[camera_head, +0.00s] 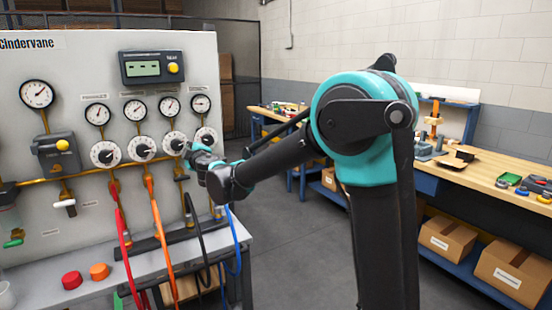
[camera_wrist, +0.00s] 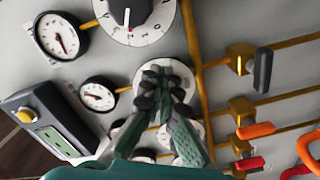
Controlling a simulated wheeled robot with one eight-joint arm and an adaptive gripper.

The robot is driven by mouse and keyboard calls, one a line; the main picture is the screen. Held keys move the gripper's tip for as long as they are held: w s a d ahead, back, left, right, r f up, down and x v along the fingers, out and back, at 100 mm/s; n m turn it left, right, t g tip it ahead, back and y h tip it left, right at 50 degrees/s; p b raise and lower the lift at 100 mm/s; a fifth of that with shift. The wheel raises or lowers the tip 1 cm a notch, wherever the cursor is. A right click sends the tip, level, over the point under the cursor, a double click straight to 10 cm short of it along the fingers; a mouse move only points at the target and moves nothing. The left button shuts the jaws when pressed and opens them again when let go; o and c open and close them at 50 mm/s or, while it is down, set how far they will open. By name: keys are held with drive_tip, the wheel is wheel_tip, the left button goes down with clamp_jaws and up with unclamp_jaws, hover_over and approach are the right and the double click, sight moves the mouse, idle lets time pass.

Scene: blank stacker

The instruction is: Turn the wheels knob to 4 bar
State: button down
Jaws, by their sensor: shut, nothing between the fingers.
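Four white pressure knobs with numbered dials stand in a row on the panel, each under a round gauge. I cannot read which label says wheels. My gripper (camera_head: 192,150) is shut and empty, in front of the third knob from the left (camera_head: 174,141). In the wrist view my fingertips (camera_wrist: 163,80) cover the middle of that knob (camera_wrist: 147,73), hiding its pointer; I cannot tell whether they touch it. Its gauge (camera_wrist: 97,96) sits to its left there. The fourth knob (camera_wrist: 128,20) shows large with its gauge (camera_wrist: 61,36). The first and second knobs (camera_head: 105,153) (camera_head: 144,148) stand clear of my gripper.
A digital display box (camera_head: 152,67) sits above the gauges. Valves and red, orange (camera_head: 159,215), black and blue hoses hang below the knobs. Red and orange buttons (camera_head: 72,280) lie on the ledge. A workbench (camera_head: 485,180) with boxes stands at the right; the floor between is clear.

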drive_tip(key=shift+r, duration=0.1)
idle(0.5)
drive_tip(key=shift+d, duration=0.35)
drive_tip(key=shift+v, duration=2.85)
drive_tip(key=shift+d, duration=0.1)
drive_tip(key=w+a+f, duration=0.2)
drive_tip(key=w+a, duration=0.2)
drive_tip(key=a, duration=0.1)
drive_tip(key=shift+f, duration=0.35)
